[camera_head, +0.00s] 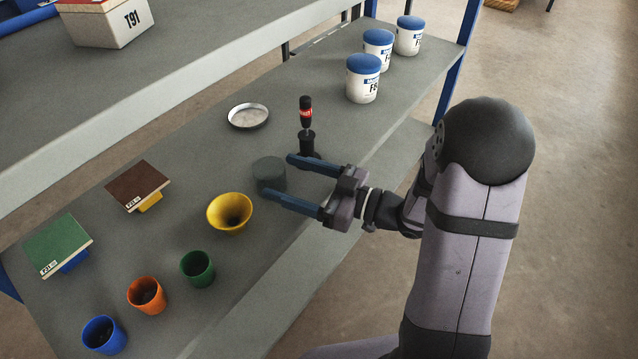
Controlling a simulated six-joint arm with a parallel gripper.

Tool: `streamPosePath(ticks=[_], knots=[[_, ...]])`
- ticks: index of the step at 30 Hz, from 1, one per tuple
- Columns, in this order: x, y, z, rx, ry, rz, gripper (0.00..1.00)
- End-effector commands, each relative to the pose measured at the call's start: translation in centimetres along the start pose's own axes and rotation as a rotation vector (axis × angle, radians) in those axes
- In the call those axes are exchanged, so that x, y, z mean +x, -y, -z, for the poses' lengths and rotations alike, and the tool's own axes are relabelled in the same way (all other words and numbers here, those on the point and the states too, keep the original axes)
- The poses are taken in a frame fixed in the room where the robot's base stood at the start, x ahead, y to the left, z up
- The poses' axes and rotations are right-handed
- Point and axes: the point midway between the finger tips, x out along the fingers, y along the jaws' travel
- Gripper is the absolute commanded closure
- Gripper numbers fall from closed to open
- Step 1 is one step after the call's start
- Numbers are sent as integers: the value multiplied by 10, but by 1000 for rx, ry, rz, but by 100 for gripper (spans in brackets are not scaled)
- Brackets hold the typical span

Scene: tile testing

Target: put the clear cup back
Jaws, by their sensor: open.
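A grey, smoky cylinder that looks like the clear cup (268,170) stands upright on the grey shelf (330,130), near its middle. My gripper (278,176) reaches in from the right with its two blue fingers apart. The cup is at the fingertips, between their ends or just beyond them; I cannot tell how far it lies inside. The fingers are not closed on it. The lower finger passes in front of the cup's near lower side.
A black stand with a red-and-black tool (306,115) is close behind the upper finger. Green (198,268), orange (147,295) and blue (104,335) cups stand front left. A round metal dish (248,116) lies behind.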

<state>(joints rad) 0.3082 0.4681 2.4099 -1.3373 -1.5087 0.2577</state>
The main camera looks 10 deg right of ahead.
Motion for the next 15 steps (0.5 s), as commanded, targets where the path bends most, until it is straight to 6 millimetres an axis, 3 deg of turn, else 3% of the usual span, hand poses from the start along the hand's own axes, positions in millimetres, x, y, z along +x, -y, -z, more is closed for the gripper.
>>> streamPosePath(ticks=[6,15], knots=[[-37,-2,1,0,0,-5,30],[-64,-1,0,-1,-1,-2,30]])
